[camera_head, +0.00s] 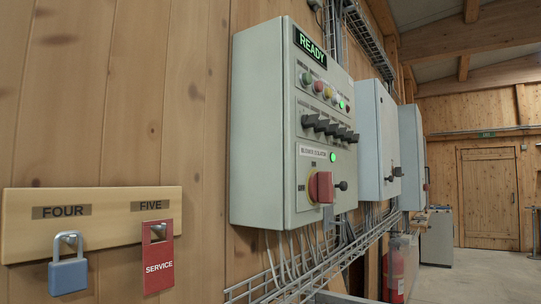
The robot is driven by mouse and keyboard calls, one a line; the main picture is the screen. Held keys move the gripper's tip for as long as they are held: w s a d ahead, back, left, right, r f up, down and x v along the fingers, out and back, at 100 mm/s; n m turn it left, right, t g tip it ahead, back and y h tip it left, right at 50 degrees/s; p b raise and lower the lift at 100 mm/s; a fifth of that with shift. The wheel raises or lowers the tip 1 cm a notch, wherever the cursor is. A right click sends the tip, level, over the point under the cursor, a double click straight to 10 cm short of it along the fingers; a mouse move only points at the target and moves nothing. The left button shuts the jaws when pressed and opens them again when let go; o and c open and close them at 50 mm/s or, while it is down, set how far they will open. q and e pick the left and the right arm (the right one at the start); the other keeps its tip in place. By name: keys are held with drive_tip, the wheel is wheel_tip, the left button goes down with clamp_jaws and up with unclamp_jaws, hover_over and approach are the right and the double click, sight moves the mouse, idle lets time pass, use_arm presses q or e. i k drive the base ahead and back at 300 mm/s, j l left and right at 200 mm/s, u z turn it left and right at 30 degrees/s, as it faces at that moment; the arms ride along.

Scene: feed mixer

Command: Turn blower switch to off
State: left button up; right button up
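A grey control cabinet (257,130) hangs on the wooden wall, with a lit green "READY" display (310,47) at its top. Low on its front, a label (313,152), which seems to read "BLOWER ISOLATOR", sits above a red rotary switch (320,187) on a yellow plate. The red handle looks upright; the position marks are too small to read surely. A green lamp (333,157) beside the label is lit. A black knob (342,185) is right of the red switch. Neither gripper is in view.
A wooden board at left holds a blue padlock (68,275) under "FOUR" and a red "SERVICE" tag (158,257) under "FIVE". Several black selectors (323,126) are above the label. More cabinets (375,140) stand beyond; cable trays run below. Floor (465,285) at right is clear.

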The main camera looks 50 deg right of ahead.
sight(356, 139)
drive_tip(key=z, duration=2.1)
